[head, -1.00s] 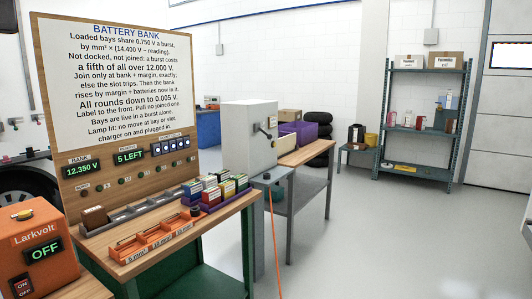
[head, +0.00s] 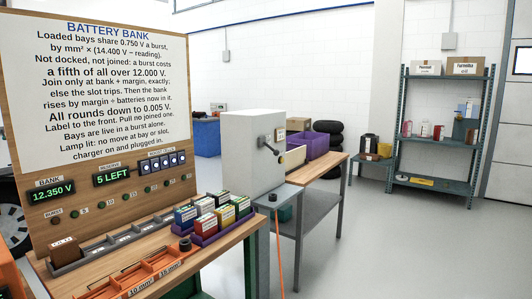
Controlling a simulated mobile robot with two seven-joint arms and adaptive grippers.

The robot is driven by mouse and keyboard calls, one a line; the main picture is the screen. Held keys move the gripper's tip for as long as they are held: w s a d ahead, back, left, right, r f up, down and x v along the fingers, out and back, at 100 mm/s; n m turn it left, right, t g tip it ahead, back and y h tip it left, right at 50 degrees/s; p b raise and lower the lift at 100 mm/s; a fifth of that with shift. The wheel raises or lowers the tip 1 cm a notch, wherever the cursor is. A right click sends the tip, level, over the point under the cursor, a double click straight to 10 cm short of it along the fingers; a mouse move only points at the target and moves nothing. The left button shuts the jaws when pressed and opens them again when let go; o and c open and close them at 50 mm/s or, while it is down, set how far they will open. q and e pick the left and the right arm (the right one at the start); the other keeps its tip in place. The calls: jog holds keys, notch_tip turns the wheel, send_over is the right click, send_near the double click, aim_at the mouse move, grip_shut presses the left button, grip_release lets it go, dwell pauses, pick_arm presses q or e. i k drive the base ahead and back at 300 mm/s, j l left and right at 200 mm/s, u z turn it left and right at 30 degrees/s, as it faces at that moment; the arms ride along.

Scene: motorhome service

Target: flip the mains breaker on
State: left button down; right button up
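A grey metal box (head: 238,160) stands on a grey stand just beyond the battery bench, near the middle of the head view. It looks like the mains breaker housing. A dark lever (head: 271,150) sits on its right-hand face, seen at a slant. I cannot tell whether the lever is at on or off. An orange cable (head: 278,240) hangs down below the box. Neither of my grippers is in view.
The battery bank board (head: 95,90) reads 12.350 V and 5 LEFT. Its bench (head: 215,238) holds trays and several coloured batteries. A table (head: 320,170) with a purple crate (head: 314,145) stands behind the box. The floor (head: 400,245) to the right is clear.

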aim_at(276, 152)
jog(key=i+l, duration=0.1)
jog(key=i, duration=0.8)
jog(key=i+l+u, duration=0.1)
jog(key=i, duration=0.8)
